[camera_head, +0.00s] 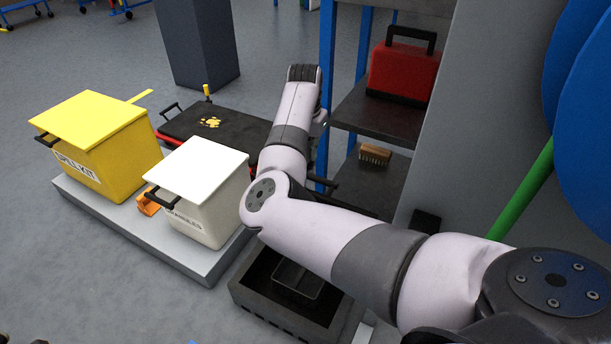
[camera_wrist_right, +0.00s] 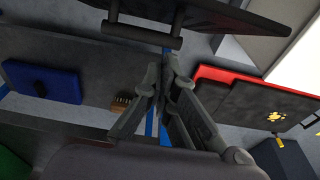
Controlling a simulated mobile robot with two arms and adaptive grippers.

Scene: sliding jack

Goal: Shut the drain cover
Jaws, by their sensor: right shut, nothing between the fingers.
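A dark open box that looks like the drain (camera_head: 262,312) sits on the floor at bottom centre of the head view, partly hidden by my right arm. A smaller dark tray-like part shows inside it. In the right wrist view, a dark panel with a bar handle (camera_wrist_right: 145,34), which looks like the drain cover, crosses the top. My right gripper (camera_wrist_right: 163,73) is shut and empty, its tips close to that handle; I cannot tell whether they touch. In the head view its fingers are hidden by the arm. My left gripper is not in view.
A yellow bin (camera_head: 105,150) and a white-lidded bin (camera_head: 205,205) stand on a grey platform (camera_head: 150,235) at left. A blue-posted shelf (camera_head: 385,120) holds a red toolbox (camera_head: 402,72) and a brush (camera_head: 375,154). Open floor lies at the far left.

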